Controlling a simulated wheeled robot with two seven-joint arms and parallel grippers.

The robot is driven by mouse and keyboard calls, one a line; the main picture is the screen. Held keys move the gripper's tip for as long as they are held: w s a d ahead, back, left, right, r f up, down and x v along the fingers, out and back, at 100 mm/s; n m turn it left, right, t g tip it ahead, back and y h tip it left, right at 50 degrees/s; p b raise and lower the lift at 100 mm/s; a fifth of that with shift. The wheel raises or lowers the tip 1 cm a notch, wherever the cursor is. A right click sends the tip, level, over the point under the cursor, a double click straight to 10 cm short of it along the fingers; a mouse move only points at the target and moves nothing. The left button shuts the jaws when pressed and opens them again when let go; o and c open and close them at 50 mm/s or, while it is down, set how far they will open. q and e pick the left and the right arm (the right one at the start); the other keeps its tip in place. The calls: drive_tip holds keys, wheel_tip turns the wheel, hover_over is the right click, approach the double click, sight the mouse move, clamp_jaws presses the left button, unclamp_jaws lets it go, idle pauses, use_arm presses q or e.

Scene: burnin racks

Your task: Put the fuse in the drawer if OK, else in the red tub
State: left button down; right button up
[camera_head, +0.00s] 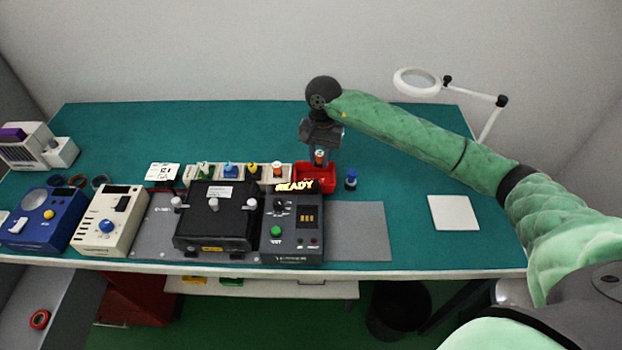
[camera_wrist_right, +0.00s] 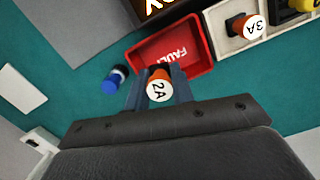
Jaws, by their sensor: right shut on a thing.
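My right gripper (camera_head: 319,150) reaches in from the right and is shut on an orange fuse with a white cap (camera_head: 319,157). In the right wrist view the fuse (camera_wrist_right: 159,87) reads "2A" and sits between the fingers (camera_wrist_right: 157,92). The red tub (camera_head: 318,178), marked "FAULT" in the right wrist view (camera_wrist_right: 190,50), lies just beyond or below the fuse; I cannot tell whether they touch. My left gripper is not in view.
A grey tester (camera_head: 291,240) with glowing "READY" text stands in front of the tub, beside a black box (camera_head: 213,225). A rack (camera_head: 265,180) of coloured fuses is left of the tub, a blue-topped piece (camera_head: 350,180) right. The table's right side is mostly clear.

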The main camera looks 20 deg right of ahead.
drive_tip(key=f, duration=0.3)
drive_tip(key=shift+d, duration=0.35)
drive_tip(key=shift+a+f+p, duration=0.2)
drive_tip(key=shift+f+p, duration=0.1)
drive_tip(key=shift+f, duration=0.65)
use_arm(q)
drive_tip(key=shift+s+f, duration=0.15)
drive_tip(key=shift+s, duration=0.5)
use_arm(e)
drive_tip(key=shift+d+f, duration=0.1)
drive_tip(key=shift+f, duration=0.25)
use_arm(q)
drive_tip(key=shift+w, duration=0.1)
use_arm(e)
drive_tip(key=o, duration=1)
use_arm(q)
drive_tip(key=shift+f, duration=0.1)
use_arm(e)
drive_tip(key=shift+o, duration=0.2)
drive_tip(key=shift+r, duration=0.1)
